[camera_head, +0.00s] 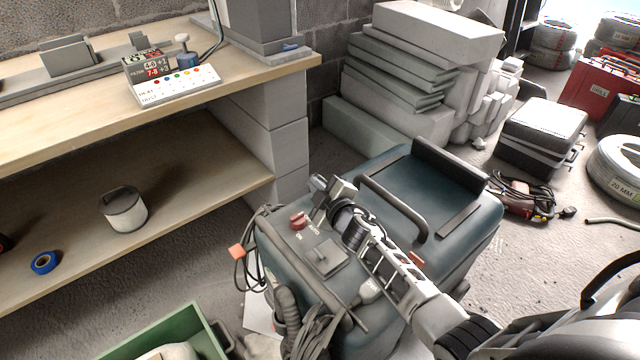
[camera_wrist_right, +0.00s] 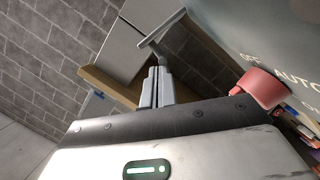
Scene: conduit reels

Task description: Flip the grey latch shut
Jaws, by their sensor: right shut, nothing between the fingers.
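The teal machine (camera_head: 455,215) stands on the floor, with a red knob (camera_head: 298,220) beside OFF and ON lettering. My right gripper (camera_head: 341,191) is over its near top end, behind the knob. In the right wrist view its fingers (camera_wrist_right: 157,82) are shut with nothing between them. A grey T-shaped lever (camera_wrist_right: 164,43), which looks like the latch, shows just past the fingertips; whether they touch is unclear. In the head view it cannot be clearly told apart from the gripper. The knob (camera_wrist_right: 258,88) is right of the fingers. My left gripper is not in view.
A black handle (camera_head: 395,207) arches over the machine's top. A flat grey plate (camera_head: 322,260) and loose cables (camera_head: 335,330) lie at its near end. A wooden bench (camera_head: 130,115) is at left, a green crate (camera_head: 205,325) in front. Stacked grey blocks (camera_head: 430,30) stand behind.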

